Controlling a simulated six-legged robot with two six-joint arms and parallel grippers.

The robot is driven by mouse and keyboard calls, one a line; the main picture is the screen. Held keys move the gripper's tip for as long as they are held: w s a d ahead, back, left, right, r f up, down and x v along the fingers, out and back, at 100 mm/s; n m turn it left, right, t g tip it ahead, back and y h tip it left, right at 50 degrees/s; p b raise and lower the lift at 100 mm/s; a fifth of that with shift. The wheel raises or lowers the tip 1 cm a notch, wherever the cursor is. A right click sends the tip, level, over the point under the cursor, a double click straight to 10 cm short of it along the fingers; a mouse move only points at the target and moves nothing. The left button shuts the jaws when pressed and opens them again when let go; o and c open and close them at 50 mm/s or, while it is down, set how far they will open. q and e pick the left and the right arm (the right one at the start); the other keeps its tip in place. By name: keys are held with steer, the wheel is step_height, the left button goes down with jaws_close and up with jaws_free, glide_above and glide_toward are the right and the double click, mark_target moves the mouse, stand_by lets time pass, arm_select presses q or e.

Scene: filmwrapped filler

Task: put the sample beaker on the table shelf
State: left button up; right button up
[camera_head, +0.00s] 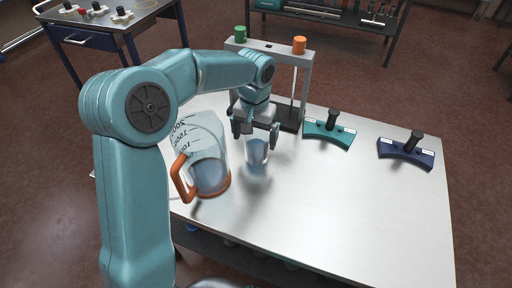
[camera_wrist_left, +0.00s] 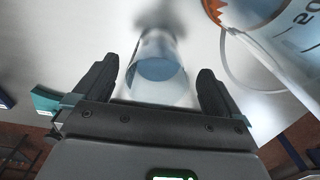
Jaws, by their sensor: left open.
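A small clear beaker (camera_head: 257,152) with bluish liquid stands upright on the white table (camera_head: 330,225). My left gripper (camera_head: 255,132) is open just above and behind it. A grey raised shelf (camera_head: 285,54) stands at the table's back edge, with a green and an orange item on top. A lower shelf (camera_head: 250,257) partly shows under the table.
A large graduated pitcher (camera_head: 208,175) with an orange handle stands close left of the beaker. A teal holder (camera_head: 330,134) and a navy holder (camera_head: 406,154) with black handles lie to the right. The table's front right is clear.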

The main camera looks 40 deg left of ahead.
arm_select(q)
steer(key=f, duration=0.4)
steer(key=shift+w+f, duration=0.15)
steer(key=shift+w, duration=0.25)
steer(key=shift+f, duration=0.15)
steer(key=shift+s, duration=0.15)
steer(key=c, duration=1.3)
steer(key=shift+w+r, duration=0.2)
steer(key=shift+r, duration=0.4)
step_height(320, 180, up, 19)
steer(key=shift+s+f+p, duration=0.1)
steer(key=shift+p, duration=0.9)
steer(key=shift+s, duration=0.15)
